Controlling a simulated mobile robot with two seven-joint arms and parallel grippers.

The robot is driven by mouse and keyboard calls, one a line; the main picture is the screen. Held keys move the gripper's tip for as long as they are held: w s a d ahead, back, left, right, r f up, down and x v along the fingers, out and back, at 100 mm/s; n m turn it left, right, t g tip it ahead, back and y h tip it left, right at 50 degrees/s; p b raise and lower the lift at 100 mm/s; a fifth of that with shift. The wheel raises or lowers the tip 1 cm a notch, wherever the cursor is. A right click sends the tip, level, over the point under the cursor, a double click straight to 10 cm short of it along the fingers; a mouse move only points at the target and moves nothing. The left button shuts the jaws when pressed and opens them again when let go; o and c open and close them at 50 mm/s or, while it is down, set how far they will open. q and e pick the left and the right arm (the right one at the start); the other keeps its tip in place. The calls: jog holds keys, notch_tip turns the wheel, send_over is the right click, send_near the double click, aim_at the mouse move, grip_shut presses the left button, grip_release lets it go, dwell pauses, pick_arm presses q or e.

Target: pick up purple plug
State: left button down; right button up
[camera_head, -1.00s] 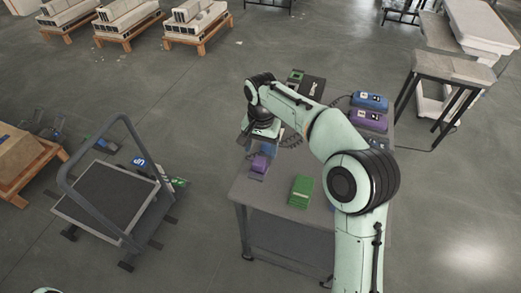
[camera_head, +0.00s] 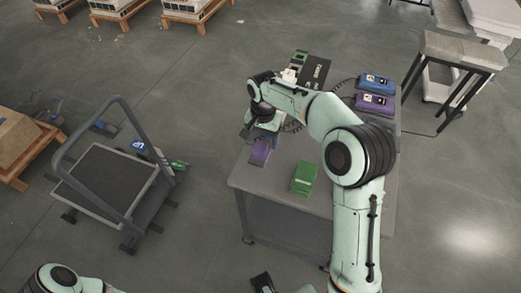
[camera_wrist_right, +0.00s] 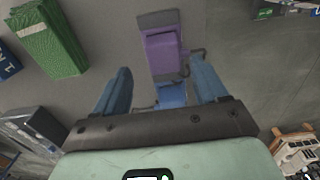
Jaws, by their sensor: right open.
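The purple plug (camera_head: 260,152) lies near the left edge of the grey table (camera_head: 240,176). My right gripper (camera_head: 263,133) is above the table right beside it, partly hidden by its own arm. In the right wrist view, the purple plug (camera_wrist_right: 162,52) sits on a grey base, ahead of and between the blue fingers of my right gripper (camera_wrist_right: 161,68). The fingers are open with a wide gap and nothing held. A blue object (camera_wrist_right: 172,95) shows between the fingers, nearer the palm. My left gripper cannot be made out; only a left arm link shows at the lower left.
A green block (camera_head: 304,177) stands on the table, right of the plug. Another purple device (camera_head: 374,103) and a blue device (camera_head: 375,82) lie at the far right of the table. A wheeled cart (camera_head: 105,180) stands left.

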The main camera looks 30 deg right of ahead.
aim_at(261, 144)
jog(key=f, duration=0.4)
jog(key=shift+w+a+f, duration=0.1)
jog(key=shift+w+f, duration=0.15)
jog(key=shift+w, duration=0.05)
jog(key=c, duration=1)
pick_arm(q)
jog(key=shift+f, duration=0.1)
pick_arm(e)
jog(key=shift+r, duration=0.15)
